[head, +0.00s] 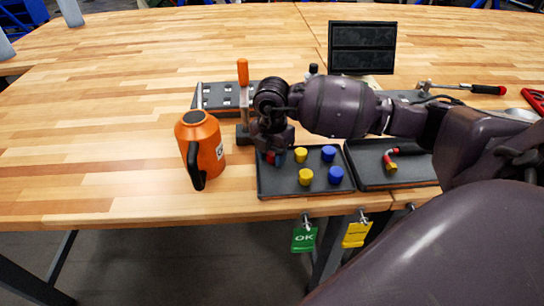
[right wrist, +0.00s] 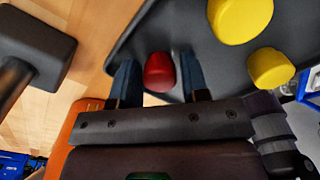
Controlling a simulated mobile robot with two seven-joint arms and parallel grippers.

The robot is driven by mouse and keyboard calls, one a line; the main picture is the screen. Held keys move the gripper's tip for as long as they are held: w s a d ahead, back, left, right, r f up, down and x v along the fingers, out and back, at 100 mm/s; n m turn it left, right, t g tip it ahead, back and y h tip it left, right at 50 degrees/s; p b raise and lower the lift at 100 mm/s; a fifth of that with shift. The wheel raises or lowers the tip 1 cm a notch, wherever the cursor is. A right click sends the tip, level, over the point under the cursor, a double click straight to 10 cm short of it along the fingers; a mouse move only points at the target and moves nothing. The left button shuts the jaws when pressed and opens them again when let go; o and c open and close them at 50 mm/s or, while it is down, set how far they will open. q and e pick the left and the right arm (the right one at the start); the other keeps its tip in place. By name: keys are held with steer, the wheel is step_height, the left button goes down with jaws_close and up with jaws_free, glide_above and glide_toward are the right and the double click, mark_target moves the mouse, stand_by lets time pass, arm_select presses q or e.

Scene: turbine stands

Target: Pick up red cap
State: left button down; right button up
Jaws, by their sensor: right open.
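The red cap (right wrist: 159,72) stands on the dark tray (right wrist: 200,35) in the right wrist view, between the two blue-sided fingers of my right gripper (right wrist: 160,80). The fingers are open, with a gap on each side of the cap. In the head view only a bit of the red cap (head: 270,158) shows beneath my right gripper (head: 276,152), at the tray's back left corner. Most of the cap is hidden there by the gripper. My left gripper is not in view.
Yellow caps (head: 301,155) and blue caps (head: 329,153) stand on the same tray. An orange jug (head: 205,150) stands close to its left. A clamp with an orange handle (head: 243,75) rises behind my right gripper. A second dark tray (head: 372,172) lies to the right.

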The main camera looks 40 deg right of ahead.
mark_target(272, 153)
jaws_close()
step_height(272, 153, up, 20)
steer(key=p, duration=0.2)
stand_by(0.5)
steer(key=shift+c, duration=2.2)
jaws_free()
jaws_close()
